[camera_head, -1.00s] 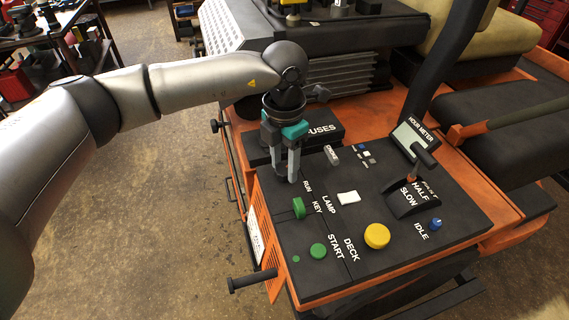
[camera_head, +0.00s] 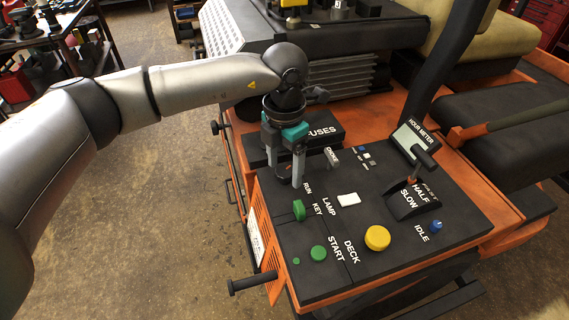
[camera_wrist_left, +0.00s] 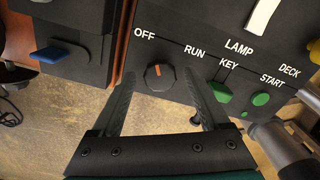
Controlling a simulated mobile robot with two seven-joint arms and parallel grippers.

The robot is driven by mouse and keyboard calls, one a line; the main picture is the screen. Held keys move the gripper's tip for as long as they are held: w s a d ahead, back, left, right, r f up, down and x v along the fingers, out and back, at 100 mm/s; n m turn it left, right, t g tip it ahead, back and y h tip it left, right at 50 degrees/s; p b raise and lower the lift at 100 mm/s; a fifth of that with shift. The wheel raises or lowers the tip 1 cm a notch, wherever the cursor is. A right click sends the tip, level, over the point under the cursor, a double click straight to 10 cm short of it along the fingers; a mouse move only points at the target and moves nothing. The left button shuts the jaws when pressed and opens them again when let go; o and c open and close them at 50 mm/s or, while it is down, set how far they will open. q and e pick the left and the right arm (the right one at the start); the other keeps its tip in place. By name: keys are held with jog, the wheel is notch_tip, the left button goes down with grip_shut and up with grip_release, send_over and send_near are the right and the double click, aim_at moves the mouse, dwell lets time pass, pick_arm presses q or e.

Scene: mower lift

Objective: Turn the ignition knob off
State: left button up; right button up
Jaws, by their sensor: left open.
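The ignition knob (camera_wrist_left: 159,77) is round and black with an orange pointer mark. It sits on the black console panel near the OFF and RUN labels. The pointer lies near the knob's upper side, and I cannot tell exactly which label it marks. That gripper is open and points down over the panel's left edge. In the left wrist view its fingers (camera_wrist_left: 160,82) stand either side of the knob with gaps. I cannot tell how far above the panel the tips are. My right gripper is not in view.
A green key switch (camera_head: 298,210) and a green start button (camera_head: 318,252) are close by. A white lamp switch (camera_head: 348,200), a yellow deck knob (camera_head: 377,238) and a throttle lever (camera_head: 425,158) lie right.

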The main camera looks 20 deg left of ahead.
aim_at(285, 171)
pick_arm(q)
notch_tip(285, 171, up, 15)
jog(key=b, duration=0.1)
jog(key=shift+r+b, duration=0.15)
jog(key=shift+b, duration=0.2)
